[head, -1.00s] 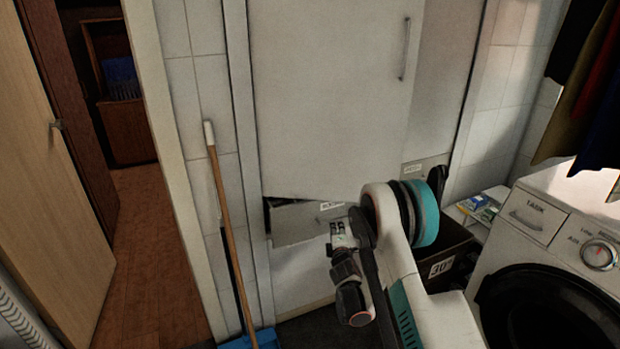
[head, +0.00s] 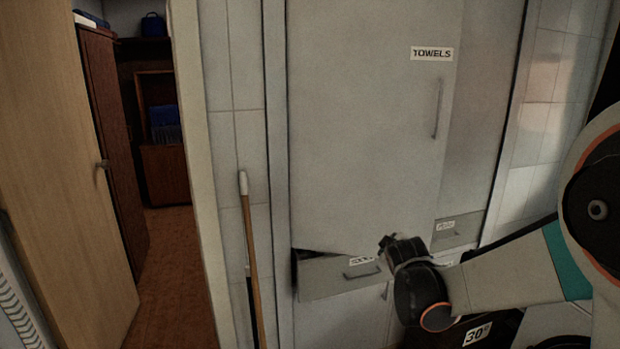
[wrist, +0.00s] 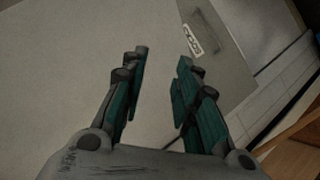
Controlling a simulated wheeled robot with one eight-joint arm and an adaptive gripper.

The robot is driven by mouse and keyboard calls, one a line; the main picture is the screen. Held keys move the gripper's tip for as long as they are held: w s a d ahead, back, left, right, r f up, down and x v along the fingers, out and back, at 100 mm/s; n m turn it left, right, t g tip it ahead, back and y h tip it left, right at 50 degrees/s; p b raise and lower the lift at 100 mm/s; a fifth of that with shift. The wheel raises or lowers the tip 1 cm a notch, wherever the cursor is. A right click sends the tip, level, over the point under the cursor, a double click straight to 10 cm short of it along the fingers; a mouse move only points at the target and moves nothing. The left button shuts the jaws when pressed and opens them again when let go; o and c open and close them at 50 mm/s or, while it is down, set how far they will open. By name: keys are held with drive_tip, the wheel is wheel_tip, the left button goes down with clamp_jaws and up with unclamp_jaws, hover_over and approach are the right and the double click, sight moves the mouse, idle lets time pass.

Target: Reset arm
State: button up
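My gripper (wrist: 160,75) shows in the wrist view with its two teal-padded fingers apart and nothing between them. In the head view my arm reaches in from the right, and its wrist end (head: 415,280) is in front of the cabinet's lower part. The fingers are hard to make out there. Behind the gripper is the pale cabinet (head: 370,130) with a tall door labelled TOWELS.
A broom handle (head: 249,240) leans on the tiled wall left of the cabinet. A wooden door (head: 60,150) stands open at the left, with a clear floor (head: 175,270) beyond it.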

drive_tip(key=s+r+m+g, duration=0.1)
drive_tip(key=s+r+m, duration=0.15)
drive_tip(key=s, duration=0.75)
drive_tip(key=s+r+m+g, duration=0.2)
drive_tip(key=s+r, duration=0.1)
drive_tip(key=s, duration=0.6)
drive_tip(key=s+a+f+m+g+y, duration=0.1)
drive_tip(key=s+m, duration=0.1)
drive_tip(key=s, duration=0.7)
drive_tip(key=s+a+f+m+g+y, duration=0.1)
drive_tip(key=s+f+m, duration=0.1)
drive_tip(key=s, duration=0.7)
drive_tip(key=shift+s+a, duration=0.15)
drive_tip(key=shift+s, duration=0.15)
